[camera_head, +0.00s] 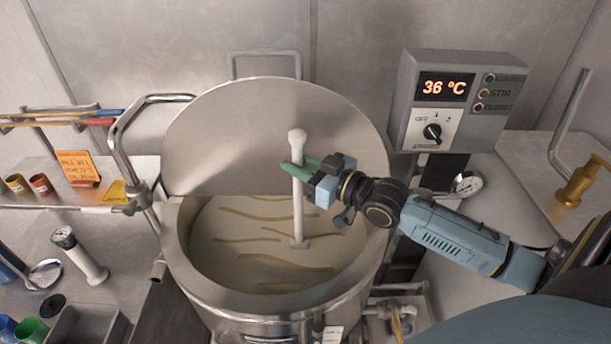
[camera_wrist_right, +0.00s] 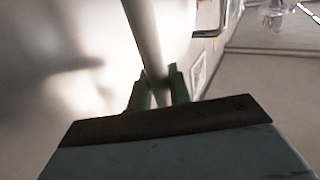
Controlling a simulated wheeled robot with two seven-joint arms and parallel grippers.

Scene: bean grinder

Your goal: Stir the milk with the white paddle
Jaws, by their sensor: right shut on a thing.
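The white paddle (camera_head: 298,212) stands nearly upright over the open steel vat (camera_head: 179,268). Its rounded top is above the rim and its lower end meets the milk (camera_head: 222,250). The milk is pale, with several tan streaks on its surface. My right gripper (camera_head: 297,172) has green fingers and is shut on the upper part of the paddle's shaft. In the right wrist view the shaft (camera_wrist_right: 147,45) runs between the two green fingers (camera_wrist_right: 159,92). My left gripper is not in view.
The vat's raised lid (camera_head: 230,130) stands behind the paddle. A control box (camera_head: 455,100) reading 36 °C is at the right. A bent steel pipe (camera_head: 122,150) rises at the vat's left. A left counter holds cups, a ladle and a white cylinder (camera_head: 85,260).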

